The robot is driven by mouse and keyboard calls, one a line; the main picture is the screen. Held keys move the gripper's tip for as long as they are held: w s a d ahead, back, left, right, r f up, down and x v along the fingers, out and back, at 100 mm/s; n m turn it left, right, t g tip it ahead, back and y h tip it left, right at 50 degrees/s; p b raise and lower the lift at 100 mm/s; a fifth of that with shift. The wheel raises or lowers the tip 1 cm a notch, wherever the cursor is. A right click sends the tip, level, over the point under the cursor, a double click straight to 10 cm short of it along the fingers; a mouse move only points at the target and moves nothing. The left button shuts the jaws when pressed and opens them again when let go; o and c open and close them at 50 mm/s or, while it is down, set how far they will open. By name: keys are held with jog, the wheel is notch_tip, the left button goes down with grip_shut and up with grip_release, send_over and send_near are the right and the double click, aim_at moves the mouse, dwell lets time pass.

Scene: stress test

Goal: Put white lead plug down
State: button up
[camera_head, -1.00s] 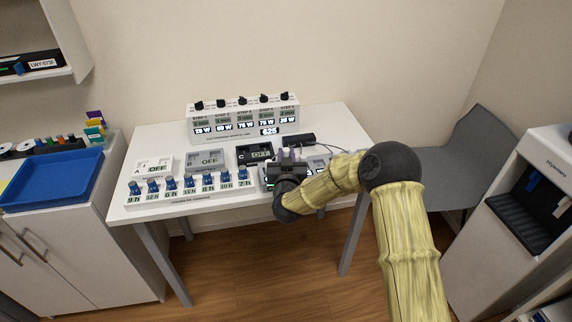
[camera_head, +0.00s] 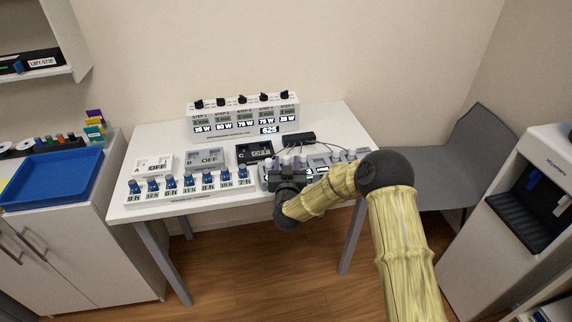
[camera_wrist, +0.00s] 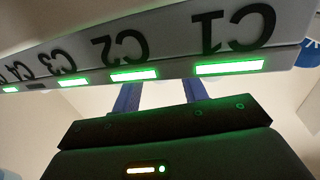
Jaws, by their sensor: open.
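My gripper (camera_head: 291,170) is at the left end of the labelled strip (camera_head: 344,162) on the right part of the table. In the wrist view its two blue-grey fingers (camera_wrist: 162,92) are spread apart, with nothing visible held between them. The strip's front face (camera_wrist: 168,52) shows upside down there, with labels C1, C2, C3 and C4 and lit green windows. The fingers reach up to its edge near C1 and C2; contact cannot be told. I cannot make out the white lead plug; small pale shapes stand on the strip beside my gripper.
A row of blue-topped items (camera_head: 190,186) with hour labels stands left of my gripper. Boxes A (camera_head: 153,164), B (camera_head: 206,158) and C (camera_head: 255,152) read OFF. A black block (camera_head: 300,138) with thin cables lies behind. A knobbed step panel (camera_head: 243,119) stands at the back.

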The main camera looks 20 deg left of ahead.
jog(key=shift+r, duration=0.1)
jog(key=v, duration=1.2)
jog(key=shift+b, duration=0.35)
jog(key=shift+w, duration=0.1)
jog(key=shift+a, duration=0.1)
jog(key=shift+r, duration=0.1)
